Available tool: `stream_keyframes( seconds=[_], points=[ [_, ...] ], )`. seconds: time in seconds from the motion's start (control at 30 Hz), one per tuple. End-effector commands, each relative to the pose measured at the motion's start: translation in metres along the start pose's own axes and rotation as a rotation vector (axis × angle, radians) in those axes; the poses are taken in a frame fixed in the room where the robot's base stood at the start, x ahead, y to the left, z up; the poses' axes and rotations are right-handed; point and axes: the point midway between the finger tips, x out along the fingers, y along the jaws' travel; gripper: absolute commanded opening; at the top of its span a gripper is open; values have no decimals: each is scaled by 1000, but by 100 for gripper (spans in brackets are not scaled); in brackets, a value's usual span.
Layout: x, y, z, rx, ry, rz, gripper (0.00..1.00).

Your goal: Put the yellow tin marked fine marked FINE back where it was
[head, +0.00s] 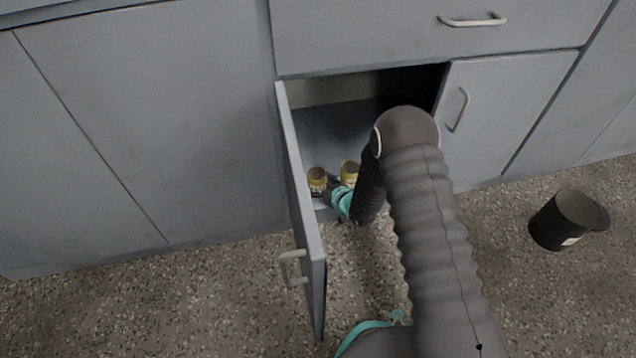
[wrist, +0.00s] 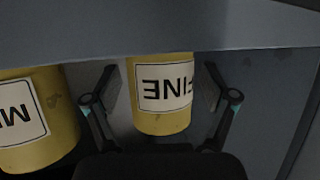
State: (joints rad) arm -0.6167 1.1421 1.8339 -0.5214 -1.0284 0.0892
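The yellow tin marked FINE (wrist: 160,122) is in the middle of the wrist view, its label upside down there. My gripper (wrist: 161,88) has one finger on each side of it, with a visible gap on both sides. A grey-blue band hides one end of the tin. In the head view, my gripper (head: 328,187) reaches low into the open cabinet, at the left one of two yellow tins (head: 317,176), which seems to be the FINE one; its label is unreadable there.
A second yellow tin (wrist: 38,135) stands close beside, its label partly cut off. The cabinet's left door (head: 301,205) stands open; the right door (head: 505,110) borders the opening. A dark container (head: 566,219) is on the speckled floor at right.

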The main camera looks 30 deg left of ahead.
Motion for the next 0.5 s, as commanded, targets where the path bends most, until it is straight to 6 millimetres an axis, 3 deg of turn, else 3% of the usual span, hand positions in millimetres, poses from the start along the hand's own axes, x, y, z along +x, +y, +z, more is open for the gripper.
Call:
stream_keyframes(
  seconds=[0.27, 0.5],
  points=[
    [-1, 0, -2, 0, 0, 0, 84],
    [-34, 1, -4, 3, -1, 1, 84]
  ],
)
